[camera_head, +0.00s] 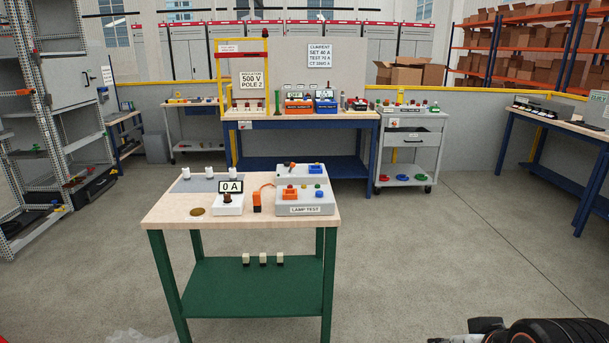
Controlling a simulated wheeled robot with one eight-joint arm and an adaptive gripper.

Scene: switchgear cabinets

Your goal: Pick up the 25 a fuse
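Three small white cylinders that look like fuses stand in a row on a grey mat (212,184) at the back left of the near workbench: a left one (186,173), a middle one (208,172) and a right one (233,172). Their ratings are too small to read, so I cannot tell which is 25 A. Several pale small blocks (263,258) sit on the green lower shelf (235,295). My gripper (474,331) shows only in part at the bottom right edge, well apart from the workbench. Its fingers are not clear.
A blue bench (300,117) stands behind. The floor right of the workbench is clear.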

